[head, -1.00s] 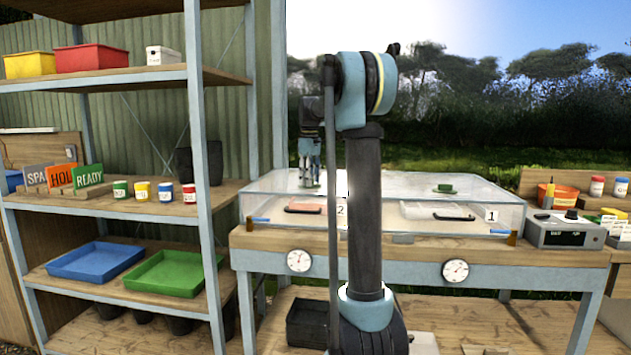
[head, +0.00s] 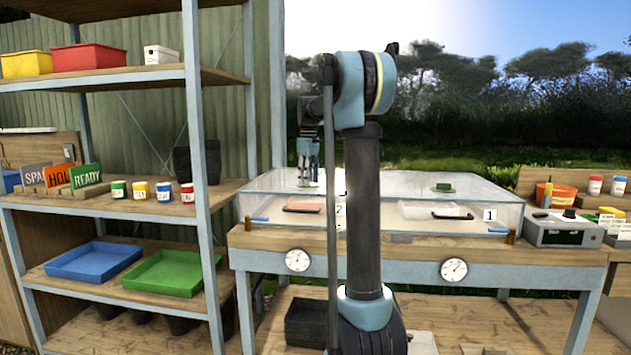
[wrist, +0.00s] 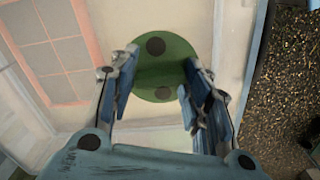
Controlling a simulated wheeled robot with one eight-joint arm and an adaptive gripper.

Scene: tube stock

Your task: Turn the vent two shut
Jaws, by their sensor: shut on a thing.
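Vent two is a green round disc (wrist: 172,50) with a raised green bar across it, seen in the wrist view on the clear lid. My gripper (wrist: 158,80) is down over it, with one finger on each side of the bar, shut on it. In the head view my gripper (head: 308,182) points straight down at the left part of the clear-lidded case (head: 385,185), and its fingers hide vent two there. The bar runs roughly from finger to finger in the wrist view.
The other green vent (head: 443,188) sits on the right part of the lid, above the label 1 (head: 490,215). A label 2 (head: 339,209) is on the left front. A shelf rack (head: 205,170) with trays and pots stands close on the left.

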